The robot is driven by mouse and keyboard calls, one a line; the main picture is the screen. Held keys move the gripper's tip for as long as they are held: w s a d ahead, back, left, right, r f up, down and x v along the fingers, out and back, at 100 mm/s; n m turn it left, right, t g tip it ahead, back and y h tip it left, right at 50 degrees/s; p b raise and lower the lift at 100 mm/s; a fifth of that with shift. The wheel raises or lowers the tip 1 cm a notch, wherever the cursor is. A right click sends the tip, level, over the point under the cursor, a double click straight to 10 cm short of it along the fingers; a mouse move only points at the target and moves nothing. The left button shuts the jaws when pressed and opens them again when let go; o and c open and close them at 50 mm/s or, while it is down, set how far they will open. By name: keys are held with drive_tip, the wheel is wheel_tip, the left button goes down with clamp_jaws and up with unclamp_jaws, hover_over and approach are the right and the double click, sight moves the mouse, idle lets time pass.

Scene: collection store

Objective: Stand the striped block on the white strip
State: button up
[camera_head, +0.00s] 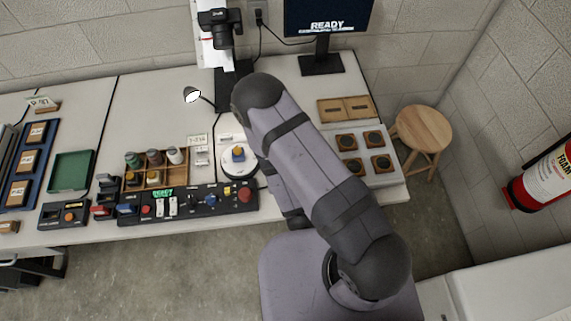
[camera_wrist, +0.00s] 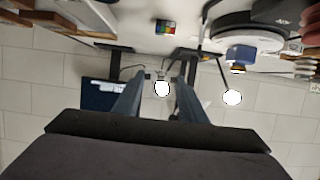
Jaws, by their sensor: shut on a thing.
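My gripper (camera_wrist: 165,66) shows in the wrist view as two dark fingers with a gap between them. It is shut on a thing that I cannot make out. In the head view my arm hides the gripper. I cannot identify the striped block for certain. A blue and yellow piece (camera_head: 238,153) stands on a round white turntable (camera_head: 230,171); the piece also shows in the wrist view (camera_wrist: 240,55), right of the fingers and apart from them. Small white label strips (camera_head: 201,162) lie left of the turntable; I cannot tell which is the task's white strip.
A control panel (camera_head: 225,202) lies along the front edge. A wooden crate (camera_head: 155,185) holds several small pots. A tray (camera_head: 384,179) with dark round pieces is at right. A lamp (camera_head: 191,94), camera stand (camera_head: 230,83) and monitor (camera_head: 327,17) stand behind.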

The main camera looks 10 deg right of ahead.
drive_tip(key=shift+f+p, duration=0.95)
drive_tip(key=shift+f, duration=3.85)
drive_tip(key=shift+f, duration=0.2)
drive_tip(key=o, duration=1)
drive_tip(key=shift+p+v, duration=1.3)
drive_tip(key=shift+v, duration=2.35)
drive_tip(key=shift+a, duration=0.1)
